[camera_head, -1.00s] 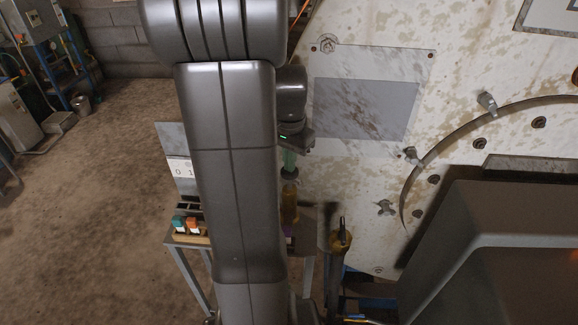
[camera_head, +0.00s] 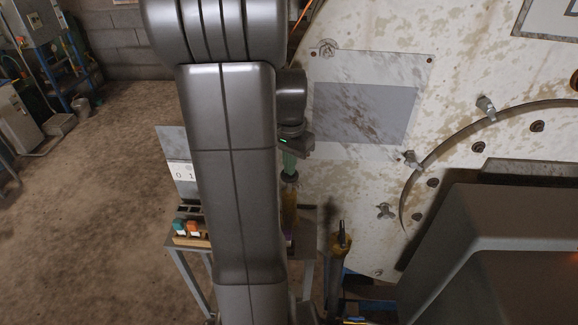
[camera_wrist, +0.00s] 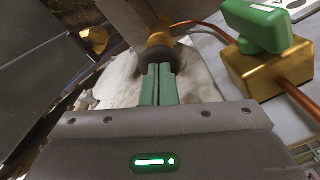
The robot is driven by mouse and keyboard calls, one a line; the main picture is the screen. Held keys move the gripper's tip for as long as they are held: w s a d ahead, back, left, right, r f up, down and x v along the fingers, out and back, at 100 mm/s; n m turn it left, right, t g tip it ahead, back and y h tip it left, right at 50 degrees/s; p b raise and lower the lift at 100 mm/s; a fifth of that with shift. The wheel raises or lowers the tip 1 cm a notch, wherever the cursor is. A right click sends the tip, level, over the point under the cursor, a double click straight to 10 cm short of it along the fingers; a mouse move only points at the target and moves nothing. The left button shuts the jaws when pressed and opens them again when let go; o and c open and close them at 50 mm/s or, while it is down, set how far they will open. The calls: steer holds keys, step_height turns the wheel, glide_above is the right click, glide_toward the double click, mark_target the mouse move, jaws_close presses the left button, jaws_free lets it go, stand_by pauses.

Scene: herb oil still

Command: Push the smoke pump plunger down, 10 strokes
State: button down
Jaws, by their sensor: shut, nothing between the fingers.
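My gripper (camera_head: 289,172) is shut, with its green fingers together and pointing down. Below the fingertips is the dark round plunger knob (camera_head: 290,179) of the smoke pump, on top of an amber-brass pump body (camera_head: 289,205). My arm hides part of the pump. In the wrist view the shut fingers (camera_wrist: 159,70) point at the dark knob (camera_wrist: 184,56), with brass (camera_wrist: 158,38) beyond it. The fingertips overlap the knob in that view and appear to touch it. A white counter (camera_head: 182,173) left of my arm shows 0 and 1, partly covered by my arm.
A metal stand (camera_head: 183,252) left of my arm holds teal and orange items. A brass-topped cylinder (camera_head: 341,241) stands right of the pump. The wrist view shows a brass valve block (camera_wrist: 265,70) with a green handle (camera_wrist: 262,25) close right. A large stained white panel (camera_head: 365,190) fills the right.

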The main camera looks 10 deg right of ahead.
steer(key=shift+f+b, duration=1.55)
steer(key=shift+f, duration=0.35)
steer(key=shift+r+p, duration=0.1)
steer(key=shift+p, duration=0.25)
steer(key=shift+r, duration=0.1)
step_height(320, 180, up, 11)
steer(key=p, duration=0.9)
steer(key=shift+r, duration=0.2)
steer(key=shift+f, duration=0.1)
step_height(320, 180, down, 8)
steer(key=b, duration=0.6)
